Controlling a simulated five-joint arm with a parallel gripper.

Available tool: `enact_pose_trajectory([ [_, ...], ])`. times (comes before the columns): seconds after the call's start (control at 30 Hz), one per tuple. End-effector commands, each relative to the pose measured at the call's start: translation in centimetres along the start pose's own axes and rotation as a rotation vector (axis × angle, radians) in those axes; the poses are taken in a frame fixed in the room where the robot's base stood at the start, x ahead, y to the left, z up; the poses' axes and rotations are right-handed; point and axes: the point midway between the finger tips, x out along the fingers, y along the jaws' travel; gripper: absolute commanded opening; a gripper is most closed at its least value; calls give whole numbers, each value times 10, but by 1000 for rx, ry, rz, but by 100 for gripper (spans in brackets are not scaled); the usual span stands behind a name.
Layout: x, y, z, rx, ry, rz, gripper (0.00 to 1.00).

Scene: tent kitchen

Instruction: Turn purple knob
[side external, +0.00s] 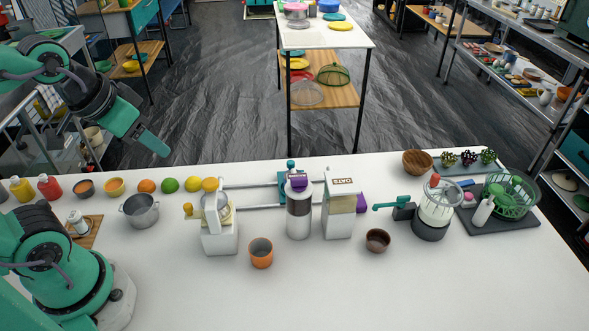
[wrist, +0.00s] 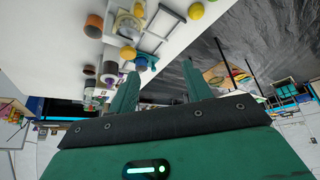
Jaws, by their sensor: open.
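A purple knob (side external: 361,203) sticks out from the right side of a white and grey box dispenser marked OATS (side external: 338,212) on the white counter. A second purple part (side external: 298,183) tops the white cylinder with a dark band (side external: 298,212) just to its left. My gripper (side external: 153,142) is raised at the left, beyond the counter's back edge and well apart from both purple parts. In the wrist view my gripper (wrist: 163,82) shows two teal fingers spread apart with nothing between them. The knob is too small to make out for certain in the wrist view.
A white juicer-like machine (side external: 218,228), an orange cup (side external: 261,253) and a brown bowl (side external: 377,240) stand nearby. Rails run behind the cylinder. The counter's front is clear.

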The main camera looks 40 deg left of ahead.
Motion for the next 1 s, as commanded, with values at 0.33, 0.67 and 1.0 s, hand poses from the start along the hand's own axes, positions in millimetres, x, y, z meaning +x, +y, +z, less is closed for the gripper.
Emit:
enact_pose_trajectory([
  [0.33,0,8,-16,-58,-39,14,53],
  [0.67,8,37,-62,-234,-154,26,53],
  [1.0,32,80,-107,-428,-282,-8,53],
])
